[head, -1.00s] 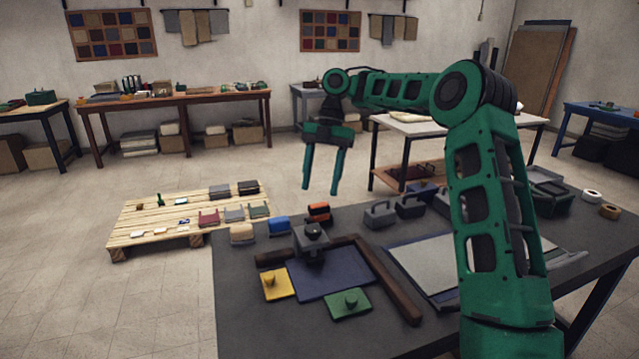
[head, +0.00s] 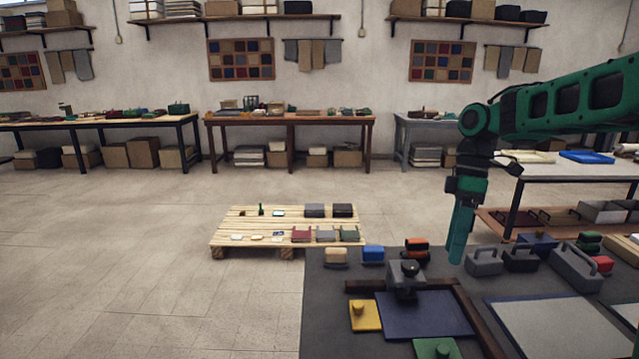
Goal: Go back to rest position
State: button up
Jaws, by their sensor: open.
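My gripper (head: 460,238) hangs fingers down over the far part of the dark worktable (head: 330,310), right of the grey block with a dark knob (head: 405,280). The fingers overlap in this view, they are open and nothing shows between them. My green arm reaches in from the right edge, raised above the table. A dark blue panel (head: 425,318) lies against a brown corner frame (head: 478,320). A yellow knobbed piece (head: 365,317) and a green knobbed piece (head: 435,348) lie beside the panel.
Grey handled blocks (head: 577,268) stand to the right of my gripper, near a pale grey board (head: 560,328). A wooden pallet (head: 235,230) with small items stands on the floor behind. Floor at left is clear.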

jog(key=s+d+f+m+t, duration=0.1)
jog(key=s+d+m, duration=0.3)
jog(key=s, duration=0.5)
jog(key=s+d+f+m+h, duration=0.1)
jog(key=s+d+f+m, duration=0.3)
jog(key=s+m, duration=0.5)
jog(key=s+d+f+m+t, duration=0.1)
jog(key=s+d+f+m, duration=0.2)
jog(key=s+m, duration=0.4)
jog(key=s+d, duration=0.1)
jog(key=s, duration=0.3)
jog(key=shift+s+t+h, duration=0.25)
jog(key=shift+t+h, duration=0.05)
jog(key=shift+d, duration=0.1)
jog(key=shift+w+f, duration=0.2)
jog(key=shift+w, duration=0.45)
